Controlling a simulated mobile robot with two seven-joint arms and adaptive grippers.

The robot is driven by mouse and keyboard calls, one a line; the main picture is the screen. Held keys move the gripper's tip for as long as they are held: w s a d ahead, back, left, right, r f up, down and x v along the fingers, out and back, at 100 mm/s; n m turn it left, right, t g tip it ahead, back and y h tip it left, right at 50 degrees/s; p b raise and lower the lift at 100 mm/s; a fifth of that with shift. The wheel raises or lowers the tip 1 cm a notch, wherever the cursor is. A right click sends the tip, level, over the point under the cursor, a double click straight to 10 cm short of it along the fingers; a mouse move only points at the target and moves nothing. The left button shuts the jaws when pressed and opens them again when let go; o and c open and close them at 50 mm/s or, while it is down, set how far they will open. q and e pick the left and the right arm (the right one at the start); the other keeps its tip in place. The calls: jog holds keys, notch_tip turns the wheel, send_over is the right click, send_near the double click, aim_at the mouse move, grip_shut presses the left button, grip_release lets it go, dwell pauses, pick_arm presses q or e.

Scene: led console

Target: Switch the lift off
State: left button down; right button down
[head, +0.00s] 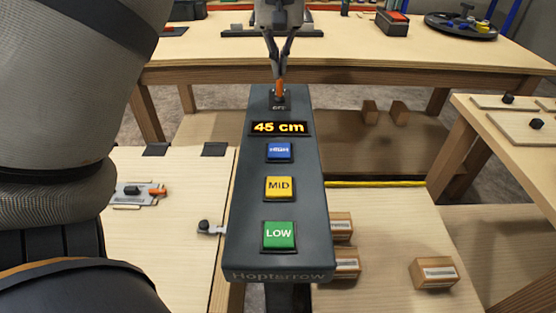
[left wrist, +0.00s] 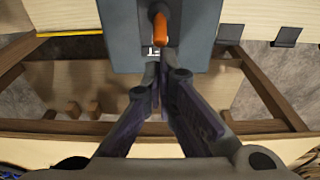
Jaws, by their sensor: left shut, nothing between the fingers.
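The dark grey lift console (head: 241,205) stands in the middle of the head view. Its display (head: 279,128) reads 45 cm in lit orange. Below it are a blue HIGH button (head: 279,152), a yellow MID button (head: 279,188) and a green LOW button (head: 278,235). An orange-tipped toggle lever (head: 280,90) is at the far end; it also shows in the left wrist view (left wrist: 160,30). My left gripper (head: 278,73) is shut and empty, its tips close by the lever on the far side. I cannot tell whether they touch it. A small label by the lever is unreadable. My right gripper is not in view.
A long workbench (head: 350,58) runs behind the console, with a black box with a red top (head: 392,23) and a round tray (head: 462,27). Wooden blocks (head: 434,273) lie on the lower board at the right. A side table (head: 510,110) stands at the right edge.

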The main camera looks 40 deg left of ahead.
pick_arm(q)
jog(key=shift+s+d, duration=0.15)
jog(key=shift+s+d+f, duration=0.3)
jog(key=shift+s+d, duration=0.5)
jog(key=shift+s, duration=0.15)
jog(key=shift+w+a+r, duration=0.1)
jog(key=shift+w+r, duration=0.05)
jog(key=shift+r, duration=0.25)
jog(key=shift+w+a+r, duration=0.15)
jog(key=shift+r, duration=1.55)
jog(key=shift+w+a+r, duration=0.15)
jog(key=shift+r, duration=1.55)
